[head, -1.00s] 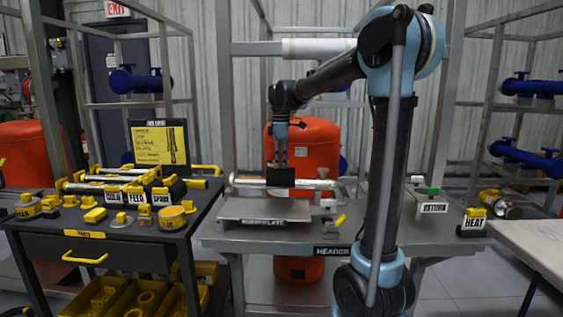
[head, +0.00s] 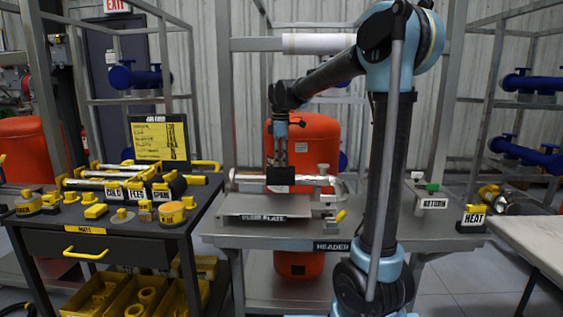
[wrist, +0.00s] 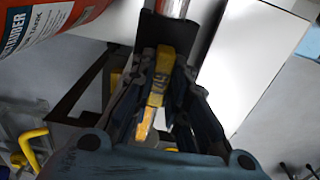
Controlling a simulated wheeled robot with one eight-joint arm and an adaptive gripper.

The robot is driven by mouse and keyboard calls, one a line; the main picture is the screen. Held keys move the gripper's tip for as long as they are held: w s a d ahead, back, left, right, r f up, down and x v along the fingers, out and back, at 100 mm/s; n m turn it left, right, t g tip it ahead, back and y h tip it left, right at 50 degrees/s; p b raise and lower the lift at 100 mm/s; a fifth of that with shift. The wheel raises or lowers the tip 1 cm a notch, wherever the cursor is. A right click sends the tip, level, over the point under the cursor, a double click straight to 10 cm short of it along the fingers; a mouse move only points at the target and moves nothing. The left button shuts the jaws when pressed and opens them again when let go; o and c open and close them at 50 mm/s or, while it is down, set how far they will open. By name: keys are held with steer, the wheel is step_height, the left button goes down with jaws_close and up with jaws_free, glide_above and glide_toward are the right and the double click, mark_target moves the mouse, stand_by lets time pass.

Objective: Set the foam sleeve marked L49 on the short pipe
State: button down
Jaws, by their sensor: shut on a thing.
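My gripper (head: 280,160) points down over the bench and is shut on a short black foam sleeve (head: 280,175). The sleeve sits at the silver short pipe (head: 318,181), which runs left to right above the base plate (head: 265,207). In the wrist view the dark sleeve (wrist: 160,33) is at the far end of my fingers, and the shiny pipe (wrist: 173,7) shows beyond it. A yellow strip with dark marks (wrist: 157,85) lies between the fingers; I cannot read L49 on it. Whether the sleeve fully encloses the pipe is hidden.
A dark cart (head: 95,222) with yellow-marked parts stands at the left. A red tank (head: 313,140) is behind the bench. A clamp (head: 327,200) stands by the pipe's right end. HEAT (head: 473,219) and RETURN (head: 434,203) labels are at the right.

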steer(key=shift+f, duration=0.95)
stand_by(0.6)
steer(key=c, duration=1.5)
jaws_free()
steer(key=shift+c, duration=0.7)
steer(key=shift+r, duration=4)
